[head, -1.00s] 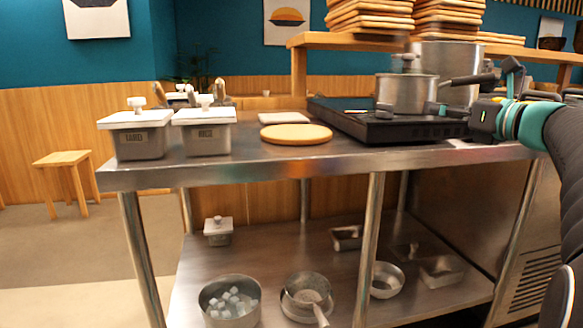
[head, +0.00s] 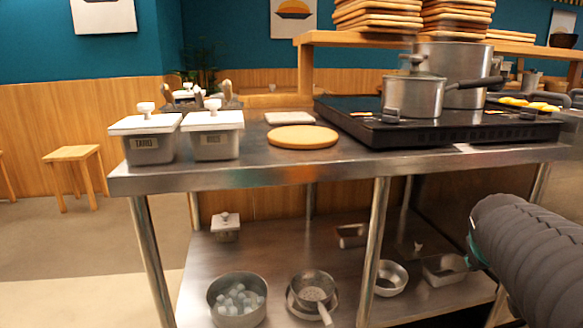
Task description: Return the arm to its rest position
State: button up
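My arm (head: 530,255) shows at the lower right of the head view as a dark ribbed link, in front of the table's right end and lower shelf. A small teal part shows at its left edge. My gripper is not in view; it is out of frame or hidden behind the arm. The arm appears apart from the steel table (head: 230,178).
On the table stand two lidded containers (head: 150,150) (head: 213,145), a round board (head: 303,136) and a black stove (head: 400,130) with a lidded pot (head: 412,97). The shelf below holds a bowl of cubes (head: 238,310) and pans.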

jog(key=s+a+f+y+p, duration=0.1)
jog(key=s+a+y, duration=0.1)
jog(key=s+a, duration=0.2)
jog(key=s+a+y+p, duration=0.2)
jog(key=s+a, duration=0.2)
jog(key=a, duration=0.7)
jog(key=s+a+f+g+y+p, duration=0.1)
jog(key=s+a+y+p, duration=0.1)
jog(key=s+a, duration=0.3)
jog(key=a, duration=0.3)
jog(key=shift+a+f+n, duration=0.15)
jog(key=shift+f+n, duration=0.2)
jog(key=shift+n, duration=0.05)
